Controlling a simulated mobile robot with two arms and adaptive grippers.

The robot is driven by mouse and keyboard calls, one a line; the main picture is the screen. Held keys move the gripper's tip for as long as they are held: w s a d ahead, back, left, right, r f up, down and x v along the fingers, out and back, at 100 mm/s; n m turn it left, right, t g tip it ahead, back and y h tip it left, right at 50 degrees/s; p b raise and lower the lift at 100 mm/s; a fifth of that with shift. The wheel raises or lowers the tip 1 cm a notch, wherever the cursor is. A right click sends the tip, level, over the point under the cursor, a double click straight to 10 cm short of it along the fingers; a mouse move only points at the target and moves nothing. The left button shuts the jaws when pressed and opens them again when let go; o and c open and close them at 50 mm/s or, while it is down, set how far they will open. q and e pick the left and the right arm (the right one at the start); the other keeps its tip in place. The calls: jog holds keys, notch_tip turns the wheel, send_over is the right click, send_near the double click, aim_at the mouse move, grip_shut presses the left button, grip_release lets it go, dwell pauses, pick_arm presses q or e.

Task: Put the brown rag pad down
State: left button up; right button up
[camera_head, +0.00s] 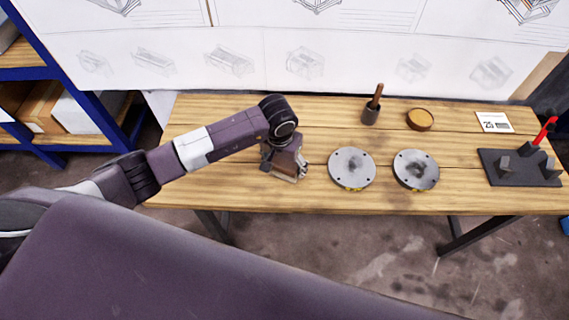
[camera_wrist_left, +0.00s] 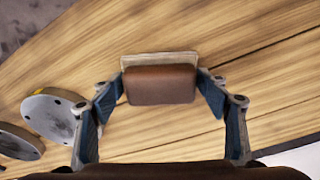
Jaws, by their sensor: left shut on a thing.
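The brown rag pad (camera_wrist_left: 160,85) is a brown block with a pale edge along its far side. My left gripper (camera_head: 290,174) is over the left part of the wooden table (camera_head: 230,118). In the left wrist view, its two blue-padded fingers (camera_wrist_left: 160,92) are shut on the pad from both sides. The pad is close to the table top; I cannot tell whether it touches. In the head view the gripper mostly hides the pad. My right gripper is not in view.
Two round grey metal discs (camera_head: 352,168) (camera_head: 416,170) lie right of the gripper. Behind them stand a brush in a dark cup (camera_head: 371,108) and a round amber dish (camera_head: 420,119). A dark fixture with a red handle (camera_head: 520,168) is at the right. The table's left end is clear.

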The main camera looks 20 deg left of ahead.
aim_at(282, 168)
pick_arm(q)
jog(key=shift+f+b, duration=0.25)
jog(key=shift+b, duration=0.05)
jog(key=o, duration=0.8)
jog(key=shift+o, duration=1.1)
jog(key=shift+r, duration=0.1)
jog(key=shift+r+p, duration=0.35)
jog(key=shift+p, duration=0.05)
notch_tip(282, 168, up, 12)
jog(key=s+b, duration=0.1)
jog(key=shift+s+f, duration=0.25)
jog(key=shift+s, duration=0.15)
jog(key=shift+a, duration=0.1)
